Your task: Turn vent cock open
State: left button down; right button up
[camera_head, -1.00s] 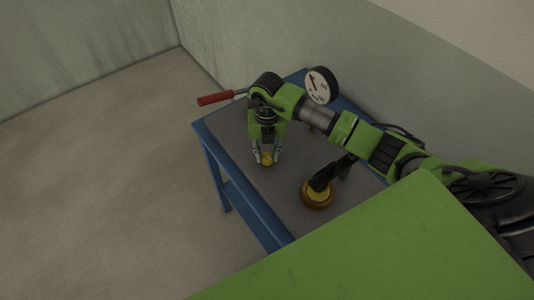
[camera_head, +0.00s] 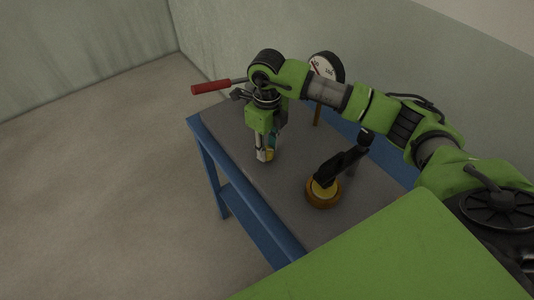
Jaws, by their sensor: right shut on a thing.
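The gripper is seen nearly edge-on. My left gripper is not in view.
The blue bench (camera_head: 249,204) stands near the pale wall. A red-handled lever (camera_head: 211,87) sticks out left behind my wrist. A white-faced gauge (camera_head: 326,66) stands behind my arm. A brass round fitting (camera_head: 323,195) with a black handle stands right of the gripper.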

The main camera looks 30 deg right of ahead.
aim_at(267, 150)
jog(key=n+b, duration=0.5)
jog(key=shift+w+f, duration=0.1)
jog(key=shift+f, duration=0.05)
jog(key=shift+r+n+b, duration=0.2)
jog(key=shift+n+b, duration=0.75)
jog(key=shift+n, duration=0.55)
jog(key=o, duration=1.1)
jog(key=shift+c, duration=0.2)
notch_tip(267, 150, up, 12)
